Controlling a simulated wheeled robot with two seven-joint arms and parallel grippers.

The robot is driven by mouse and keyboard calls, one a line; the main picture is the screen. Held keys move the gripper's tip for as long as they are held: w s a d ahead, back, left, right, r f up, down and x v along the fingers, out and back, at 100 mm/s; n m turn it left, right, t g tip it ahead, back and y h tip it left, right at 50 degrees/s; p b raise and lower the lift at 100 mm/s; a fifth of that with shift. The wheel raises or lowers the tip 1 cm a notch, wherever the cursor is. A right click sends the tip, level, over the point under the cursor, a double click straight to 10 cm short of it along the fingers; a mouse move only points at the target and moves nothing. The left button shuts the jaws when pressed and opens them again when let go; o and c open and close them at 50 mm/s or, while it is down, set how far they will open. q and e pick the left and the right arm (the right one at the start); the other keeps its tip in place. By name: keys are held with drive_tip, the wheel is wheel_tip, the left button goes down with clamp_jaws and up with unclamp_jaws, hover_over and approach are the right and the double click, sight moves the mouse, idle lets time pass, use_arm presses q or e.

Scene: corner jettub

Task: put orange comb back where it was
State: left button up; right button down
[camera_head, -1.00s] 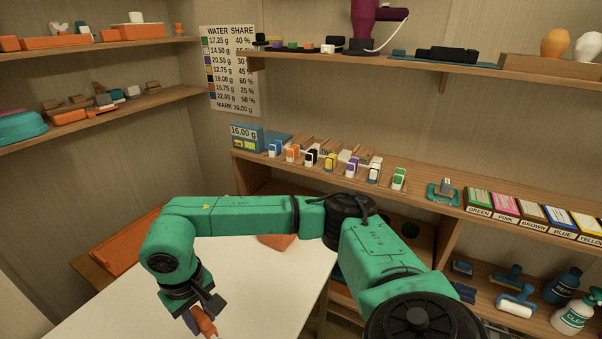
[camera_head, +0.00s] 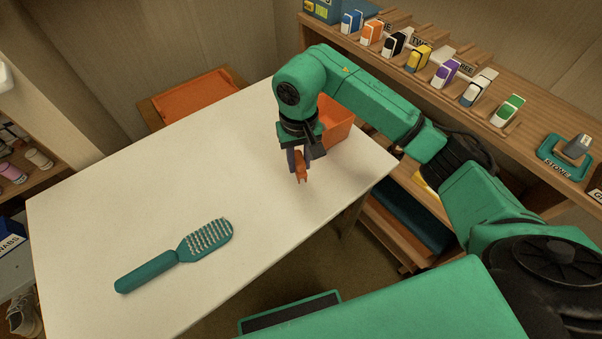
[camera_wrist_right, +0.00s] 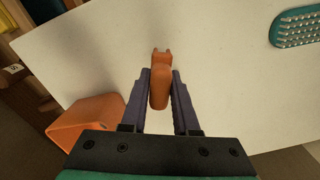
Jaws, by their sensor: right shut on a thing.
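My right gripper (camera_head: 300,165) is shut on the orange comb (camera_head: 301,172) and holds it above the white table, near its far right side. In the right wrist view the comb (camera_wrist_right: 159,88) sits between the two fingers of the gripper (camera_wrist_right: 160,95), with a notched end pointing away. Its teeth cannot be made out clearly. My left gripper is not in view.
A teal brush (camera_head: 175,256) lies on the white table (camera_head: 110,190). An open orange bin (camera_head: 336,128) stands just behind the gripper. An orange tray (camera_head: 197,95) is beyond the table's far edge. A shelf (camera_head: 530,155) with colored blocks runs along the right.

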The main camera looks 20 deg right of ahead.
sight(298, 158)
wheel_tip(298, 158, down, 5)
drive_tip(key=shift+a+f, duration=0.15)
drive_tip(key=shift+f, duration=0.35)
drive_tip(key=c, duration=0.7)
unclamp_jaws()
drive_tip(key=shift+r, duration=0.1)
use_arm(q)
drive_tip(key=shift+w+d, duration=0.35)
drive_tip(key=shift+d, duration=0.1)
use_arm(e)
drive_tip(key=shift+o, duration=0.2)
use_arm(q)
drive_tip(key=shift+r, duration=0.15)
use_arm(e)
drive_tip(key=shift+r+p, duration=0.3)
wheel_tip(298, 158, up, 12)
drive_tip(key=shift+f+b, duration=0.1)
drive_tip(key=shift+b, duration=0.75)
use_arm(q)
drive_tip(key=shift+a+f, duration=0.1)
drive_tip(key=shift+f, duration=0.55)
